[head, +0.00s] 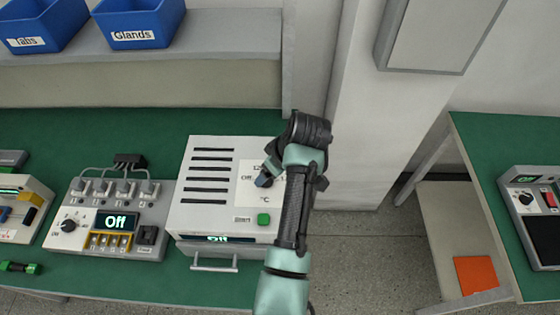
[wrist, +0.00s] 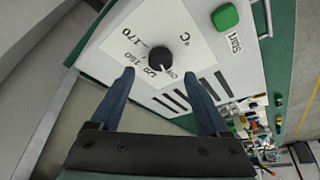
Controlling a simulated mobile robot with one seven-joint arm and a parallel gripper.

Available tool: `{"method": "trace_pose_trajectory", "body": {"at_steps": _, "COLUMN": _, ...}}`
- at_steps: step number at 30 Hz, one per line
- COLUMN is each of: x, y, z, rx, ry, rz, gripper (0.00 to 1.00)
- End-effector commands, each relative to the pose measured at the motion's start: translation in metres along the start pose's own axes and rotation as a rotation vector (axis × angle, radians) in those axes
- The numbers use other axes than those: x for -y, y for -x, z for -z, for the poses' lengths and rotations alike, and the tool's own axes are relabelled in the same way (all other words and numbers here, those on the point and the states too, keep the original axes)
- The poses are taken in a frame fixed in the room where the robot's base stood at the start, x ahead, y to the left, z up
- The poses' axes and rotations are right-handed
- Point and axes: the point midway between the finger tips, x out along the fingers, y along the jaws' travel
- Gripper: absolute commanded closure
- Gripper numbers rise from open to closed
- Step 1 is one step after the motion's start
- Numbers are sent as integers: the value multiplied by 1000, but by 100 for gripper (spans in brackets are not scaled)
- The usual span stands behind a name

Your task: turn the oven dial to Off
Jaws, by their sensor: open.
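The white oven (head: 215,150) stands on the green bench, with slots in its top. Which mark the dial points to is too small to tell. The oven's front display (head: 218,239) is seen at a steep angle and seems to read Off.
A green Start button (head: 264,219) is on the oven near the dial. A charger-like unit (head: 75,240) with its own knob and an Off display stands to the left. Blue bins (head: 140,20) sit on the shelf behind. Another bench with a device (head: 535,200) is at right.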

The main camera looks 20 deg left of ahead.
Motion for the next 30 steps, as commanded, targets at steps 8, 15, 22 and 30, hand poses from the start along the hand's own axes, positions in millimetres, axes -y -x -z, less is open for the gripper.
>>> {"method": "trace_pose_trajectory", "body": {"at_steps": 8, "x": -1, "y": 56, "z": -1, "rx": -1, "ry": 0, "rz": -3, "gripper": 21}}
{"method": "trace_pose_trajectory", "body": {"at_steps": 15, "x": 0, "y": 80, "z": 0, "rx": 1, "ry": 0, "rz": 0, "gripper": 21}}
{"method": "trace_pose_trajectory", "body": {"at_steps": 22, "x": 1, "y": 83, "z": 0, "rx": 1, "ry": 0, "rz": 1, "gripper": 21}}
{"method": "trace_pose_trajectory", "body": {"at_steps": 30, "x": 0, "y": 82, "z": 0, "rx": 1, "ry": 0, "rz": 1, "gripper": 21}}
